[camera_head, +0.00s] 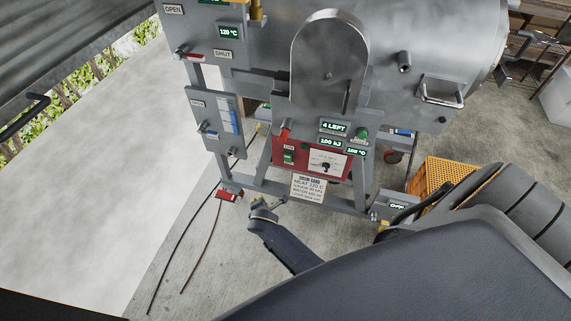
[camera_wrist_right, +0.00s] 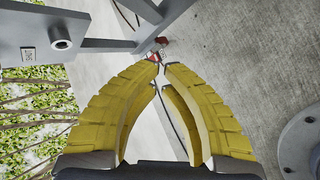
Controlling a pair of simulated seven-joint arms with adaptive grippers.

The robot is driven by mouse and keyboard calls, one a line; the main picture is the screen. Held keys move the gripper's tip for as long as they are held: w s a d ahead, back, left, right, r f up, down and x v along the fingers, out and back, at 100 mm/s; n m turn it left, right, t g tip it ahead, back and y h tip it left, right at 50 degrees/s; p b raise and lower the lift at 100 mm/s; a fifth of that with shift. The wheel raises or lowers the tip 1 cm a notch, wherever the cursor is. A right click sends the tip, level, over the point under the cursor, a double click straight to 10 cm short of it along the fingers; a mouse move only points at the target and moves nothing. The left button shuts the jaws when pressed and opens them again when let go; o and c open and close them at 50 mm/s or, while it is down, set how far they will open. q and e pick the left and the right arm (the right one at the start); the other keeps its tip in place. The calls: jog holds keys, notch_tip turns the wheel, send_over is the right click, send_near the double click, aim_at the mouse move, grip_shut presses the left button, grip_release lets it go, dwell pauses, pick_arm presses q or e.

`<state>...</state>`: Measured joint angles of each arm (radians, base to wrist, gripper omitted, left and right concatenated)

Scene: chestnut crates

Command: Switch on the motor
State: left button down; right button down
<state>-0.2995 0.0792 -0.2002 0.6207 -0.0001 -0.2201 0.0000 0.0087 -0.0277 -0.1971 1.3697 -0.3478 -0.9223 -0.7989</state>
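A large grey machine with a drum (camera_head: 330,62) stands on a frame. A red panel (camera_head: 318,171) low on its front carries a switch (camera_head: 289,157) with a green part and a small label, and a white dial (camera_head: 326,163). I cannot tell which control is the motor's. My right gripper (camera_head: 264,208) is in front of and below the red panel, apart from it. In the right wrist view its yellow fingers (camera_wrist_right: 163,63) have a narrow gap between their tips and hold nothing. A small red item (camera_wrist_right: 160,41) shows beyond the tips. My left gripper is out of view.
A side panel (camera_head: 215,122) and a red item at the frame's foot (camera_head: 230,195) are left of the red panel. Two cables (camera_head: 197,240) trail over the floor. A sign (camera_head: 308,187) hangs below the panel. An orange crate (camera_head: 440,175) stands right. Pale floor (camera_head: 90,200) lies clear at left.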

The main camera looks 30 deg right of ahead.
jog(key=d+r+n+h, duration=0.5)
jog(key=d+r+n, duration=0.2)
jog(key=r+n, duration=0.2)
jog(key=shift+d+r+g, duration=0.2)
jog(key=shift+r+g, duration=0.2)
jog(key=shift+r, duration=1)
send_near(288, 161)
jog(key=shift+x, duration=2.75)
jog(key=shift+w, duration=0.1)
